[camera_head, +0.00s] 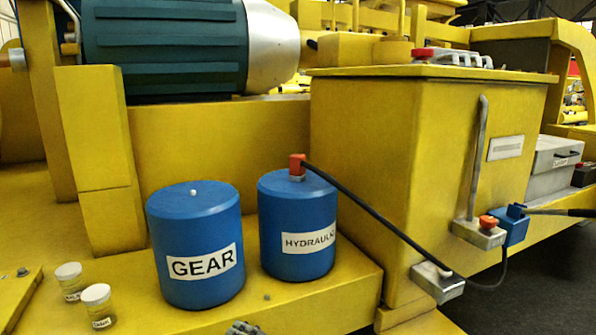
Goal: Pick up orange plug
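An orange plug (297,164) sits upright on a small grey socket on top of the blue canister labelled HYDRAULIC (285,248). A black cable (385,220) runs from the plug down to the right, past a grey box (438,282) low on the yellow housing. A smaller orange-red part (488,221) sits on another grey box beside a blue connector (515,225). Neither of my grippers can be made out. A small grey metal part (244,328) is cut off by the bottom edge, and I cannot tell what it is.
A blue canister labelled GEAR (196,266) stands left of the HYDRAULIC one. Two small labelled jars (97,305) stand at the lower left. The large yellow housing (400,160) rises behind and right. A green motor (165,45) is above.

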